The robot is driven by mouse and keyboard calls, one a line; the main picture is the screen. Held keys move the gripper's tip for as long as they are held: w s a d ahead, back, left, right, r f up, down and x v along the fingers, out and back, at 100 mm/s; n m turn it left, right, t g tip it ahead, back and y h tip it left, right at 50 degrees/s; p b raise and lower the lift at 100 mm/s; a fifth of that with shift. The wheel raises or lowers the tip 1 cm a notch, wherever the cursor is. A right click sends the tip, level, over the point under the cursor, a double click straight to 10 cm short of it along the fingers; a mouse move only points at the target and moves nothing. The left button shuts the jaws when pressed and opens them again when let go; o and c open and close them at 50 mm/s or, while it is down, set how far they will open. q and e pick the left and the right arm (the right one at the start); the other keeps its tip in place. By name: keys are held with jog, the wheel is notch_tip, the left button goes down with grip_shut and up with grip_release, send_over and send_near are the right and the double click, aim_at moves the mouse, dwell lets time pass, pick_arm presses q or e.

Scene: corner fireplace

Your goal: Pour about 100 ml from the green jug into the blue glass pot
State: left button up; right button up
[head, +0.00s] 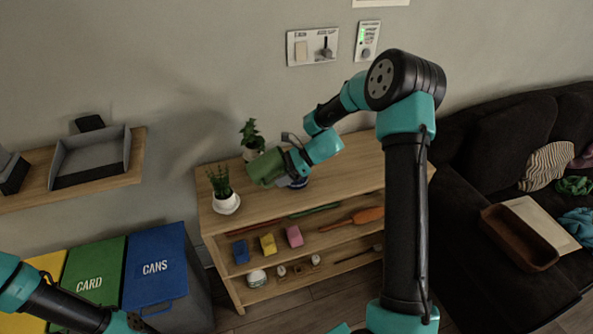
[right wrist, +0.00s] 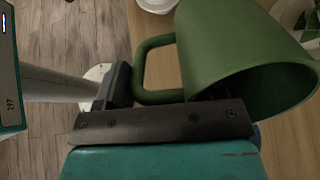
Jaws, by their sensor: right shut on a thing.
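The green jug (head: 264,168) is tilted on its side above the wooden shelf top. In the right wrist view the jug (right wrist: 225,45) shows its handle at left and its open mouth at lower right; the inside is dark and I see no liquid or stream. My right gripper (head: 293,162) is shut on the jug. The blue glass pot (head: 299,184) stands on the shelf top just below my right gripper, mostly hidden by it. A sliver of blue (right wrist: 257,135) shows below the jug's mouth.
Two potted plants stand on the wooden shelf (head: 330,182), one white-potted (head: 225,203) at front left, one (head: 251,140) behind the jug. Coloured blocks and tools lie on the lower shelf. Bins (head: 155,262) stand left; a dark sofa (head: 470,160) is right.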

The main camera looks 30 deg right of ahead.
jog(key=shift+r+y, duration=0.1)
jog(key=shift+y, duration=0.3)
dwell(0.9)
jog(key=shift+a+h, duration=0.1)
jog(key=shift+h, duration=0.7)
jog(key=shift+w+a+g+h, duration=0.15)
jog(key=shift+g+h, duration=0.1)
jog(key=shift+h, duration=0.5)
jog(key=shift+s+a+g+h, duration=0.1)
jog(key=shift+g+h, duration=0.15)
jog(key=shift+h, duration=0.5)
